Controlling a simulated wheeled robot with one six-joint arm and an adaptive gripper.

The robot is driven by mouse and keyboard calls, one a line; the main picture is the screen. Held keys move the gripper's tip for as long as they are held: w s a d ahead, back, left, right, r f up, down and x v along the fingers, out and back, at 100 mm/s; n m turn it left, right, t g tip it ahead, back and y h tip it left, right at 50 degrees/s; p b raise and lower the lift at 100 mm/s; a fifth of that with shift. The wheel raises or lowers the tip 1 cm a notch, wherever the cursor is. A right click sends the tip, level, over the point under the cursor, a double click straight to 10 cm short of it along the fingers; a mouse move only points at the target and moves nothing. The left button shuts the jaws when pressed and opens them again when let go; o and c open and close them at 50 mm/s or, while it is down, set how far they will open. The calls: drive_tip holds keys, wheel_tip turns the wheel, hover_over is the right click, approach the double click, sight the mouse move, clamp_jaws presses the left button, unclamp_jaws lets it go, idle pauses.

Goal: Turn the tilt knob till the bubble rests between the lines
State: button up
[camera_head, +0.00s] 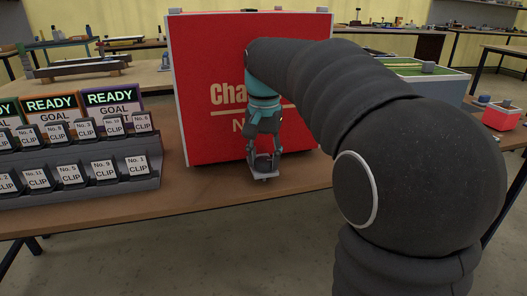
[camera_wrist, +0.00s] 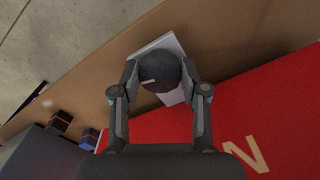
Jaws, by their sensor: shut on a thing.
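The tilt knob (camera_wrist: 161,74) is a dark round knob with a short white mark near its left side, in the wrist view. It sits on a pale grey plate (camera_wrist: 163,45) at the table edge in front of the red box. My gripper (camera_wrist: 160,80) has a finger on each side of the knob and is shut on it. In the head view my gripper (camera_head: 264,160) points down at the knob, and the plate (camera_head: 264,175) shows beneath it. I cannot make out a bubble or its lines in either view.
A big red box (camera_head: 205,120) with pale lettering stands right behind the gripper. A grey rack of clips (camera_head: 85,185) and several "READY" boxes (camera_head: 110,100) stand to the left. A small red box (camera_head: 500,117) is at far right. The wooden table (camera_head: 215,200) is bare in front.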

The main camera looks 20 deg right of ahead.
sight(264, 161)
drive_tip(key=shift+f+m, duration=0.25)
drive_tip(key=shift+m, duration=0.35)
drive_tip(key=o, duration=1.1)
drive_tip(key=shift+o, duration=0.2)
drive_tip(key=shift+r, duration=0.1)
wheel_tip(264, 161, up, 12)
